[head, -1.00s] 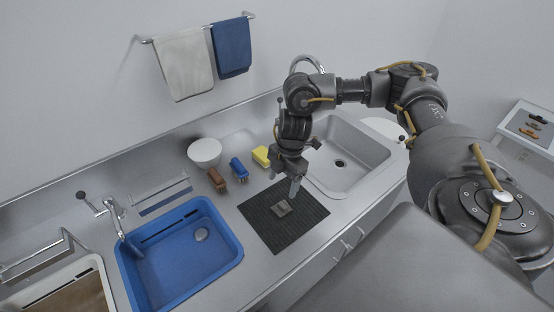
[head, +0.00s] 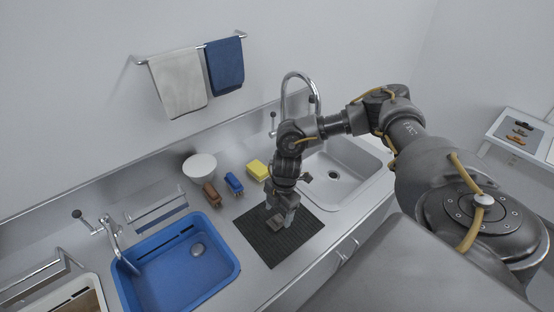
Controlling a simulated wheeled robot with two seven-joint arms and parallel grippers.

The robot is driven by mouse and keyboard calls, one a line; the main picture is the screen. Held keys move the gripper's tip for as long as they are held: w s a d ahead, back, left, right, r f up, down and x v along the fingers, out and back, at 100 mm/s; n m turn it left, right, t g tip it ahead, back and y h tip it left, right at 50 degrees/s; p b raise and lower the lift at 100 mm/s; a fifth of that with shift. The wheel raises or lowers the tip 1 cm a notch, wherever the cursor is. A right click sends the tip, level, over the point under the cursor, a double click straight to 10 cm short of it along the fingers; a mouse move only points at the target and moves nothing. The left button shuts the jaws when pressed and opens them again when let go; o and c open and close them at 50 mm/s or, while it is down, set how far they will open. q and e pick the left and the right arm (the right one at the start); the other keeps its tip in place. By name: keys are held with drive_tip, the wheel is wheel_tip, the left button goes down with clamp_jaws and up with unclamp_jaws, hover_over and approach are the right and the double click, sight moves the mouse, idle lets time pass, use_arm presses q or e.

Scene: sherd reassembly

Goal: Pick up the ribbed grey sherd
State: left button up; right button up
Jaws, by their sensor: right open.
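The grey sherd (head: 275,223) lies on a dark ribbed mat (head: 268,252) on the counter. It is small and partly covered by my right gripper (head: 281,219), so its ribbing cannot be made out. The right gripper points down over the mat, directly at the sherd, with its jaws open. I cannot tell whether a fingertip touches the sherd. My left gripper is not in view.
A blue basin (head: 180,275) is left of the mat. Behind the mat are a brown brush (head: 211,195), a blue brush (head: 233,183), a yellow sponge (head: 257,170) and a white bowl (head: 200,167). A steel sink (head: 350,180) with a tall tap (head: 285,92) is at the right.

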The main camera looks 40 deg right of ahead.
sight(277, 221)
drive_tip(key=shift+a+f, duration=0.15)
drive_tip(key=shift+f, duration=1.25)
drive_tip(key=shift+c, duration=0.4)
drive_tip(key=c, duration=1)
